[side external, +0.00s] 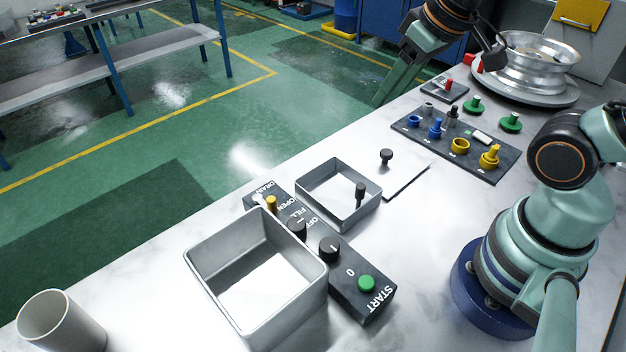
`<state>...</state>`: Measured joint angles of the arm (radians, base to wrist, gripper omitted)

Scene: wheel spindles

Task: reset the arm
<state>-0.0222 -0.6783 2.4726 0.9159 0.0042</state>
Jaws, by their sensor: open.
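My gripper (405,70) is at the top of the view, over the far part of the white table, left of the silver wheel (530,62). One long teal jaw points down and left, with nothing seen held in it; the other jaw is hard to make out. My gripper is open. The wheel lies on a round grey stand (520,92) at the far right. A dark board (440,143) with blue, yellow and grey fittings lies nearer than my gripper.
Two metal bins (203,262) (378,196) stand beside a dark control panel (345,285) with knobs and a green START button. A grey cup (50,318) stands at the near left. Green caps (510,122) and a small black knob (386,155) stand on the table.

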